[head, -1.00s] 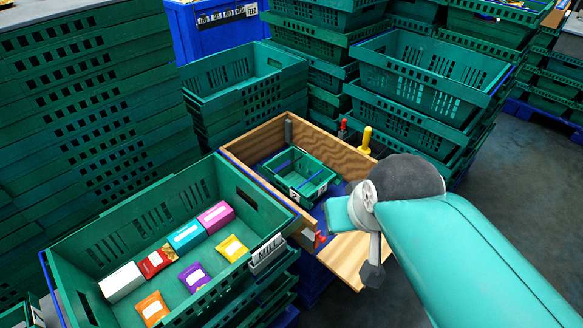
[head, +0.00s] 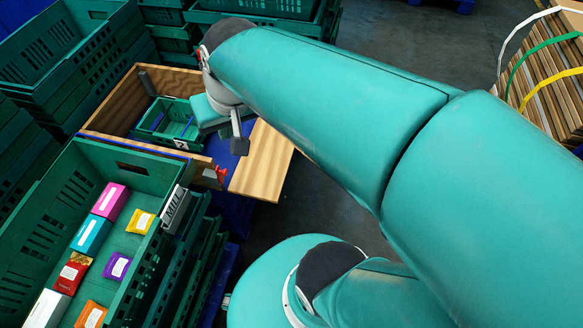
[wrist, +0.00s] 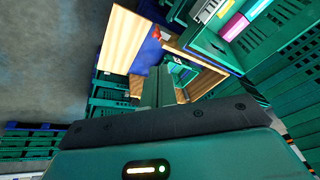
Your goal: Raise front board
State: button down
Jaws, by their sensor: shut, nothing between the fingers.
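The front board (head: 262,160) is a pale wooden panel lying folded out, roughly flat, at the open front of a wooden box (head: 112,102). In the wrist view the board (wrist: 122,42) shows at upper left. My gripper (head: 240,146) hangs by the board's inner left edge in the head view; I cannot tell if it touches. In the wrist view my gripper (wrist: 160,80) points toward the box opening, its fingers together and empty. A red latch (head: 221,174) sits at the box's near front corner. My arm hides part of the box.
A small green crate (head: 150,128) sits inside the box on a blue base. Green crate stacks stand behind. Bare grey floor (head: 300,215) lies right of the board.

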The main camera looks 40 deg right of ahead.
jog(key=w+d+f+m+g+y, duration=0.1)
jog(key=w+d+f+m+y, duration=0.1)
jog(key=w+d+f+m, duration=0.35)
jog(key=w+d+f+m+y, duration=0.2)
jog(key=w+d+f+m, duration=0.1)
jog(key=d+f, duration=0.5)
jog(key=w+d+f+m+g+y, duration=0.1)
jog(key=w+d+f+m+y, duration=0.3)
jog(key=f, duration=0.5)
jog(key=s+d+f+m+t, duration=0.3)
jog(key=d+f+m, duration=0.2)
jog(key=f, duration=0.6)
jog(key=s+d+f+m+t, duration=0.3)
jog(key=d+f+m, duration=0.1)
jog(key=f, duration=0.6)
jog(key=s+d+f+m+t, duration=0.3)
jog(key=d+f+m+t, duration=0.15)
jog(key=f, duration=0.65)
jog(key=w+a+r, duration=0.1)
jog(key=w+a, duration=0.4)
jog(key=w, duration=0.2)
jog(key=shift+m+g, duration=0.3)
jog(key=shift+g, duration=0.15)
jog(key=shift+w+r+h, duration=0.1)
jog(key=shift+r+h, duration=0.1)
jog(key=shift+h, duration=0.1)
